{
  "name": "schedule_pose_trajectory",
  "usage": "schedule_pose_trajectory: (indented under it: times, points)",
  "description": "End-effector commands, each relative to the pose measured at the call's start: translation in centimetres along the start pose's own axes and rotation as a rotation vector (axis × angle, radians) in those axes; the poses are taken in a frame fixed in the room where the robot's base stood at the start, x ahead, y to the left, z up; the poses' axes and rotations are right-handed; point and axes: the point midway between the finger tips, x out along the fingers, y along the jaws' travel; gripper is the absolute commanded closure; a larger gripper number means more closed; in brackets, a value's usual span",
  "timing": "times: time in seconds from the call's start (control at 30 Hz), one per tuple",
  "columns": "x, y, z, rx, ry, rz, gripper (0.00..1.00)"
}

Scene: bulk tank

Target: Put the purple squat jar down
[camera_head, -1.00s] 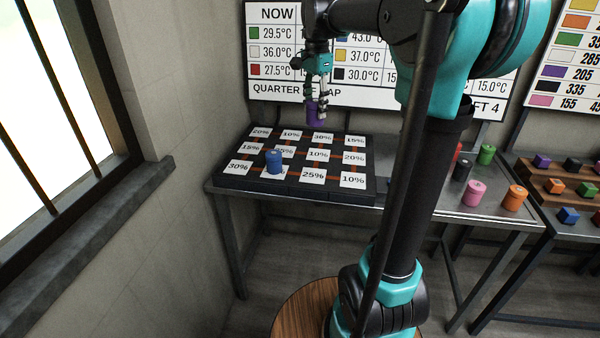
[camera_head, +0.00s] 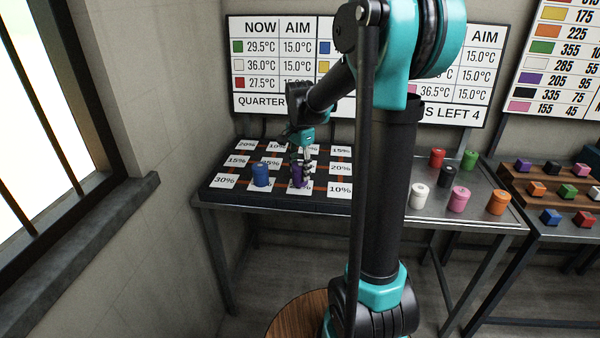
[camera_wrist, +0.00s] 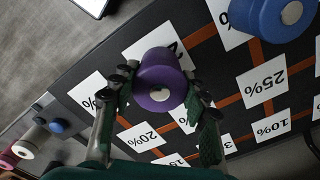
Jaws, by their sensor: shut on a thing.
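The purple squat jar (camera_head: 299,178) is at the front part of the black percent-marked board (camera_head: 210,194), over or on a white label in the front row. In the wrist view the purple jar (camera_wrist: 160,82) shows its round lid with a pale centre, and a white label lies partly under it. My gripper (camera_head: 300,166) is shut on the jar from above; in the wrist view its two fingers (camera_wrist: 158,98) flank it. I cannot tell whether the jar touches the board.
A blue jar (camera_head: 261,175) stands on the board just left of the purple jar; in the wrist view it is at the top right (camera_wrist: 284,14). White (camera_head: 419,195), black, pink, orange, red and green jars stand on the metal table right of my arm.

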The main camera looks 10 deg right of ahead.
Motion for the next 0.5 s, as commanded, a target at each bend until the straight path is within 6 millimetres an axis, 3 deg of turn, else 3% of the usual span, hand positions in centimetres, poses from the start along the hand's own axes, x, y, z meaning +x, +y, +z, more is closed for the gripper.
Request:
schedule_pose_trajectory:
  times: [0.1, 0.5]
  points:
    - [1.14, 0.0, 0.0, 0.0, 0.0, 0.0, 0.88]
    - [1.58, 0.0, 0.0, 0.0, 0.0, 0.0, 0.88]
